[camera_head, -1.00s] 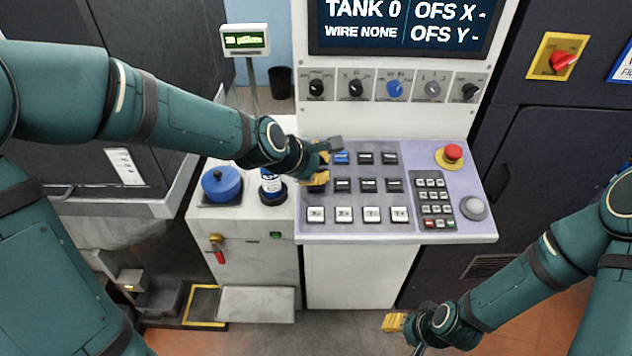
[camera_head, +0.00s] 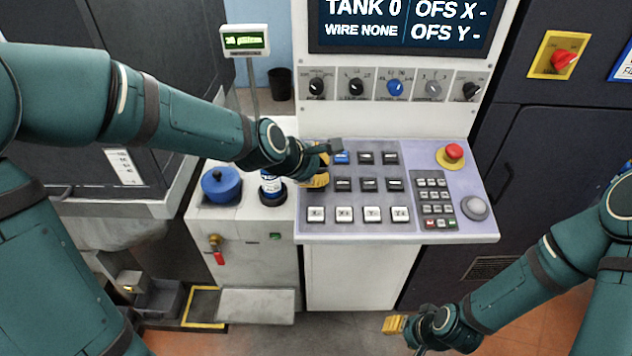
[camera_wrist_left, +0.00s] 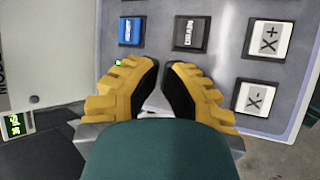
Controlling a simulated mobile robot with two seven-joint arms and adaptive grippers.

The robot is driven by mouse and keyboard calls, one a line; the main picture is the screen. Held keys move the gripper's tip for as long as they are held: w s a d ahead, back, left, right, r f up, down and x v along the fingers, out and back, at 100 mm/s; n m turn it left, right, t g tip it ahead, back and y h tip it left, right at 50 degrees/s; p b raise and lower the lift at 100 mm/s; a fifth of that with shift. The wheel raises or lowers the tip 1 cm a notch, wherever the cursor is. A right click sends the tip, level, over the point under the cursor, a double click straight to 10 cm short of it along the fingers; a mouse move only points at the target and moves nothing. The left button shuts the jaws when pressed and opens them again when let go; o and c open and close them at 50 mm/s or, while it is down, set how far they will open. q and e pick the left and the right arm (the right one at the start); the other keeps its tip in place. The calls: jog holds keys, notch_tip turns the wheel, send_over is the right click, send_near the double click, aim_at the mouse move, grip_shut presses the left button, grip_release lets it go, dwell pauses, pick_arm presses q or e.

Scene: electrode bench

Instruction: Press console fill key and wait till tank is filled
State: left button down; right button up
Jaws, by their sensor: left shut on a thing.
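The console (camera_head: 450,222) has a sloped panel with rows of square keys. The blue key (camera_head: 342,158) is in its top row; it also shows in the left wrist view (camera_wrist_left: 129,31). My left gripper (camera_head: 322,178) is low over the panel's left edge and hides the first keys of the upper two rows. In the left wrist view its yellow fingers (camera_wrist_left: 162,66) are drawn together with a narrow gap; what they hold is hidden. Contact with a key cannot be seen. The screen (camera_head: 400,25) reads TANK 0. My right gripper (camera_head: 395,324) is low at the bottom, its jaws unclear.
A red stop button (camera_head: 453,151) and a keypad (camera_head: 434,200) are at the panel's right. A blue round lid (camera_head: 221,184) and a blue-white bottle (camera_head: 271,186) stand left of the panel. A small green display (camera_head: 246,40) stands on a post. White keys (camera_head: 372,215) line the front row.

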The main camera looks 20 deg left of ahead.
pick_arm(q)
jog(key=shift+f+b, duration=0.35)
jog(key=shift+f, duration=0.05)
dwell(0.4)
jog(key=shift+r, duration=0.1)
jog(key=shift+s+r+p, duration=0.1)
jog(key=shift+r+p, duration=0.6)
jog(key=shift+p, duration=0.1)
jog(key=r+p, duration=0.2)
jog(key=s+r+p, duration=0.1)
jog(key=r+p, duration=0.2)
jog(key=shift+d, duration=0.15)
dwell(0.4)
dwell(0.5)
